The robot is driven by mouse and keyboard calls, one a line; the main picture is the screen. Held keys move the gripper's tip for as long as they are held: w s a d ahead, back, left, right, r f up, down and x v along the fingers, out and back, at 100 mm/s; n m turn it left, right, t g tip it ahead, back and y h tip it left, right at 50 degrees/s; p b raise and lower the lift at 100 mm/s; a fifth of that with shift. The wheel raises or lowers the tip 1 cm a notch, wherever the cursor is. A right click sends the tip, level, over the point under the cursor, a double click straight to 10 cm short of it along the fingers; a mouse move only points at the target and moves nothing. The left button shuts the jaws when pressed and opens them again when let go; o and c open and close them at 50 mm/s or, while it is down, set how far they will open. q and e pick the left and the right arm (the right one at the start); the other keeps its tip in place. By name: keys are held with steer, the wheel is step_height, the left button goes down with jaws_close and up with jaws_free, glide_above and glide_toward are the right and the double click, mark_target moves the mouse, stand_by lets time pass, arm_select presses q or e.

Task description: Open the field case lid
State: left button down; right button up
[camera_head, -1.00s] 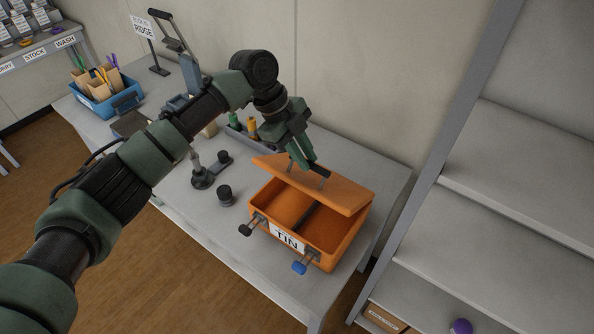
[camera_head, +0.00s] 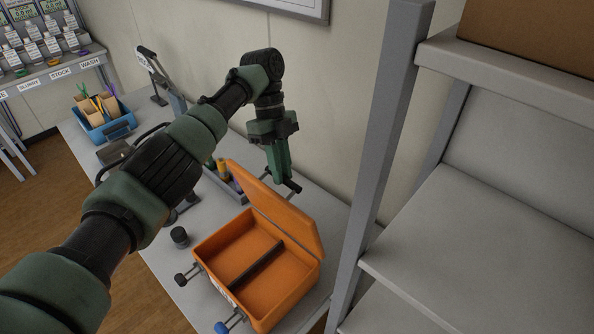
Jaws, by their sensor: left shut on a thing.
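The orange field case (camera_head: 213,243) stands on the grey table, with a dark divider (camera_head: 257,265) across its inside; I see nothing else in it. Its orange lid (camera_head: 275,212) is raised steeply at the back edge. My left gripper (camera_head: 291,188) is at the lid's far side, shut on the dark lid handle (camera_head: 296,189), partly hidden by the fingers. Two latches hang at the case front, one with a black knob (camera_head: 181,280) and one with a blue knob (camera_head: 222,327). My right gripper is not in view.
A black round knob-like piece (camera_head: 180,237) stands left of the case. A blue bin (camera_head: 107,125) with pens and cartons is at the table's far left. A grey shelf unit (camera_head: 385,130) rises close on the right. The wall is behind the lid.

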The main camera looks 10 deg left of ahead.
arm_select(q)
steer(key=shift+d+f, duration=0.25)
steer(key=shift+f, duration=0.45)
steer(key=c, duration=1.4)
jaws_free()
steer(key=shift+w, duration=0.1)
steer(key=shift+o, duration=0.2)
steer(key=shift+w+r, duration=0.1)
steer(key=shift+w, duration=0.15)
step_height(320, 180, up, 20)
steer(key=p, duration=0.8)
